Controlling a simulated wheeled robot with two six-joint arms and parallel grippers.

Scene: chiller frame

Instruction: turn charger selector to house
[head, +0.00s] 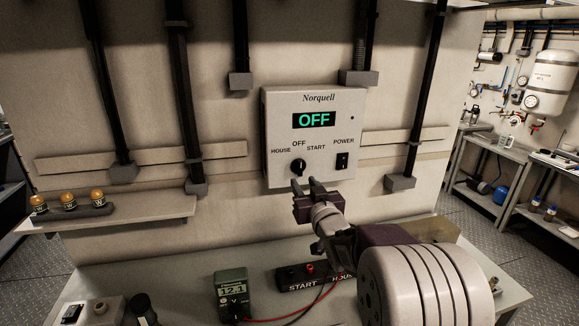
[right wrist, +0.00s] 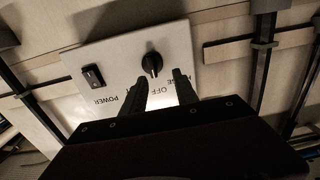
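The charger box (head: 279,140), marked Norquell, is fixed to the wall and its display (head: 314,120) reads OFF. Its black selector knob (head: 298,167) sits below the labels HOUSE, OFF and START. The knob also shows in the right wrist view (right wrist: 152,64), its pointer roughly toward OFF. My right gripper (head: 306,183) is just below and in front of the knob. Its two fingers (right wrist: 158,88) are apart with nothing between them, and the knob lies just beyond the gap. I cannot tell whether a finger touches the panel. My left gripper is not in view.
A black POWER switch (head: 342,160) is right of the knob. A meter (head: 231,293) reading 12.1 and a terminal block (head: 296,279) with red and black leads are on the bench below. A shelf (head: 150,212) with amber lamps (head: 69,201) is at left. Dark conduits flank the box.

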